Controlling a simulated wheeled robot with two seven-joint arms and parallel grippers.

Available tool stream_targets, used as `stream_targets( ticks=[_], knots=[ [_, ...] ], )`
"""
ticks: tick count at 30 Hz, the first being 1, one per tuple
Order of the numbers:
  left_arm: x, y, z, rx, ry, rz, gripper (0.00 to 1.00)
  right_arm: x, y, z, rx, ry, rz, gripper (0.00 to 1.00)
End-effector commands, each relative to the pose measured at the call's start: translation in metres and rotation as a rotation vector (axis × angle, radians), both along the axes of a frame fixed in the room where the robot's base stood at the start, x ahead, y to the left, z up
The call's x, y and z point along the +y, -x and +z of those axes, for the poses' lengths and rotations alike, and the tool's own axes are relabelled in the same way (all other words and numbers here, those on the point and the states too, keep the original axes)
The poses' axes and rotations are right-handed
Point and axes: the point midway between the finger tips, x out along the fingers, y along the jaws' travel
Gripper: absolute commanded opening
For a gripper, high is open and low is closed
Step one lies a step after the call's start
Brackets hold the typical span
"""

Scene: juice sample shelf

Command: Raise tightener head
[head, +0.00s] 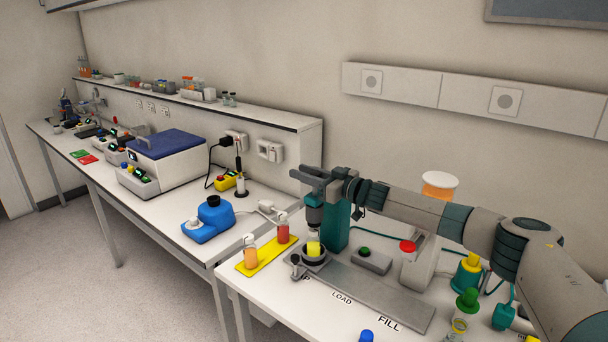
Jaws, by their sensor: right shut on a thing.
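The tightener is a teal column (337,229) with a dark grey tightener head (314,218) on its left side. My right gripper (309,184) reaches in from the right and is shut on the top of the head; its fingers hide the exact contact. Below the head, a small bottle with yellow (314,248) stands in a dark round holder on the grey plate (385,294). The gap between head and bottle is small, and I cannot tell whether they touch. My left gripper is not in view.
A yellow mat (267,257) with an orange and a red bottle lies left of the tightener. A grey box with a green button (365,251) and a red-topped device (407,247) stand to the right. A blue device (208,220) sits further left.

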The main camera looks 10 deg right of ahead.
Motion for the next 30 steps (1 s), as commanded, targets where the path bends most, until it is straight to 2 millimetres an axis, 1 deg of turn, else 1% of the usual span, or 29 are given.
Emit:
stream_targets(
  ticks=[1, 11, 12, 14, 26, 30],
  knots=[
    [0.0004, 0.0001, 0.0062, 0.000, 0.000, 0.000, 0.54, -0.0005, -0.0005, 0.0093, -0.005, -0.002, 0.000, 0.00],
    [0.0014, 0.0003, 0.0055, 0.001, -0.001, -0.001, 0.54, -0.0008, -0.0011, 0.0121, -0.007, -0.006, -0.001, 0.00],
    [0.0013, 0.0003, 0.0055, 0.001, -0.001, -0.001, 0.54, -0.0009, -0.0011, 0.0125, -0.008, -0.006, -0.001, 0.31],
    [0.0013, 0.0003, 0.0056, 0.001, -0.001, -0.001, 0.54, -0.0008, -0.0011, 0.0121, -0.007, -0.006, -0.001, 0.45],
    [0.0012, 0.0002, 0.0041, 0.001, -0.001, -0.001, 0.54, -0.0012, 0.0011, 0.0070, -0.002, -0.002, 0.000, 0.45],
    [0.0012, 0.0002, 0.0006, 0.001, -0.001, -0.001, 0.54, -0.0063, 0.0061, 0.0057, -0.002, -0.002, -0.001, 0.45]
  ],
)
